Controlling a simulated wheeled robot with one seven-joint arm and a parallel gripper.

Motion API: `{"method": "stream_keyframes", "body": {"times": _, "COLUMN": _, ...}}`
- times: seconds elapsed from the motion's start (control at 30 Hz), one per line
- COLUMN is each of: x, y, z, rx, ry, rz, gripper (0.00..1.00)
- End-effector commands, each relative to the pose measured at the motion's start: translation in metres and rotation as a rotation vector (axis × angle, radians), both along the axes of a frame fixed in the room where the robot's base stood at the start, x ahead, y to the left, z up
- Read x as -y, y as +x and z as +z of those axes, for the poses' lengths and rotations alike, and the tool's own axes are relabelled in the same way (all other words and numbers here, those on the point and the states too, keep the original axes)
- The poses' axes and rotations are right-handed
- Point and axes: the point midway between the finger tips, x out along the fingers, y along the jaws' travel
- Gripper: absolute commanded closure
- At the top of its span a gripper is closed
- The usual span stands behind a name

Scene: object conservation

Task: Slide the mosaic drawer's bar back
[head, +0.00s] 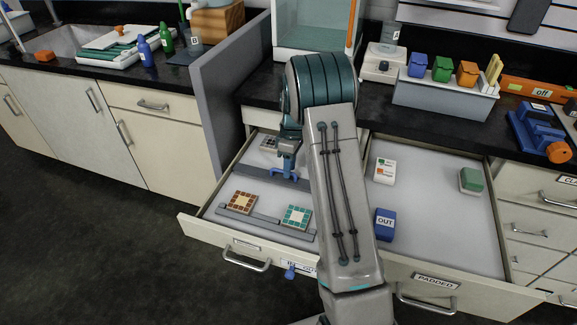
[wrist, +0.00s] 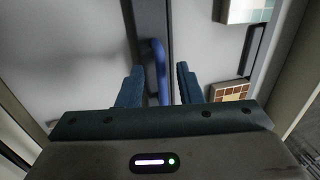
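The mosaic drawer (head: 190,222) is pulled out. A grey bar (head: 247,175) lies across it, with a blue handle (wrist: 157,72) standing on it. Two mosaic tiles, one orange-brown (head: 241,202) and one teal (head: 296,216), lie on the front side of the bar. A dark-and-grey tile (head: 269,144) lies behind it. My gripper (head: 287,170) is low over the bar. In the wrist view, its fingers (wrist: 160,70) are apart, one on each side of the blue handle, with gaps showing. My arm hides the drawer's right side.
The padded drawer (head: 440,232) is open at the right, with a blue OUT block (head: 385,225), a white item (head: 385,171) and a green-topped block (head: 471,180). A grey panel (head: 225,105) stands left of the mosaic drawer. A low front rail (head: 262,218) runs beside the tiles.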

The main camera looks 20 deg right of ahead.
Motion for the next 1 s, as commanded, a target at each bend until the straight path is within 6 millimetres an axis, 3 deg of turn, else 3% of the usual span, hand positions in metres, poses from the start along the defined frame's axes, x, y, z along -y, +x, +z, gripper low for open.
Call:
{"method": "stream_keyframes", "body": {"times": 0.27, "x": 0.001, "y": 0.001, "z": 0.008, "rx": 0.0, "ry": 0.0, "rz": 0.0, "gripper": 0.68}}
{"method": "stream_keyframes", "body": {"times": 0.7, "x": 0.01, "y": 0.016, "z": 0.098, "rx": 0.004, "ry": -0.001, "rz": 0.003, "gripper": 0.68}}
{"method": "stream_keyframes", "body": {"times": 1.0, "x": 0.014, "y": 0.021, "z": 0.133, "rx": 0.0, "ry": 0.0, "rz": 0.002, "gripper": 0.68}}
